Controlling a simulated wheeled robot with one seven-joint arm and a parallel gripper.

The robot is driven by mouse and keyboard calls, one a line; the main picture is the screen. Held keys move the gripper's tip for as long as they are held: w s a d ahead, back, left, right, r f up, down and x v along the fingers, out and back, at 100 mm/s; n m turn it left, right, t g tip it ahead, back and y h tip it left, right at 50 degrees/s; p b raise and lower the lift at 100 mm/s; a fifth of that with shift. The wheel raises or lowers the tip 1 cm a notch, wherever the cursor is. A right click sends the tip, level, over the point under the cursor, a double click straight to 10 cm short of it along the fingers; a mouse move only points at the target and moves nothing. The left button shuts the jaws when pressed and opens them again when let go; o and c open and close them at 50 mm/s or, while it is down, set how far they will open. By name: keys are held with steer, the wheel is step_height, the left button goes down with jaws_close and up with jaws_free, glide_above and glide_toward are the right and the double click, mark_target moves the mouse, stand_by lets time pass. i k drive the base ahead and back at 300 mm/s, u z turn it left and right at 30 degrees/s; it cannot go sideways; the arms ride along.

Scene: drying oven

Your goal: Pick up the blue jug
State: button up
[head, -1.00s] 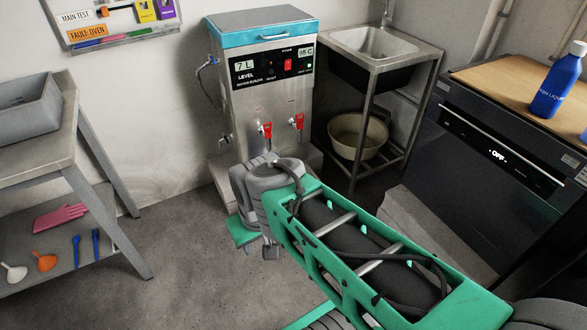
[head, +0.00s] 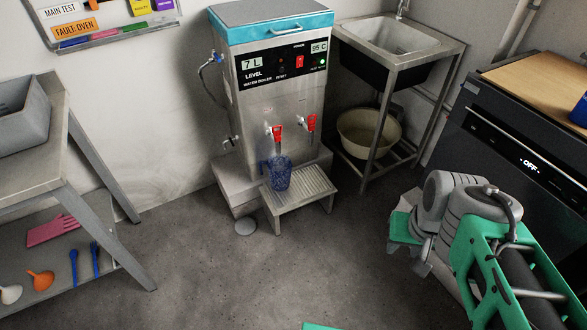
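The blue jug (head: 280,174) is see-through and stands upright on the slatted metal drip stand (head: 300,190) in front of the water boiler (head: 285,115), below its left red tap (head: 276,133). My arm reaches in from the lower right, and its end is to the right of the jug, well apart from it. My gripper's fingers cannot be made out clearly; part of the end shows near the dark oven front. Nothing is seen held.
A sink (head: 400,40) on a metal frame with a basin (head: 366,134) below stands right of the boiler. A dark oven (head: 500,135) is at the right. A grey table (head: 40,165) is at the left. The middle floor is clear.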

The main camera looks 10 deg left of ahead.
mark_target(280, 169)
steer(key=i, duration=1.35)
steer(key=u, duration=3.45)
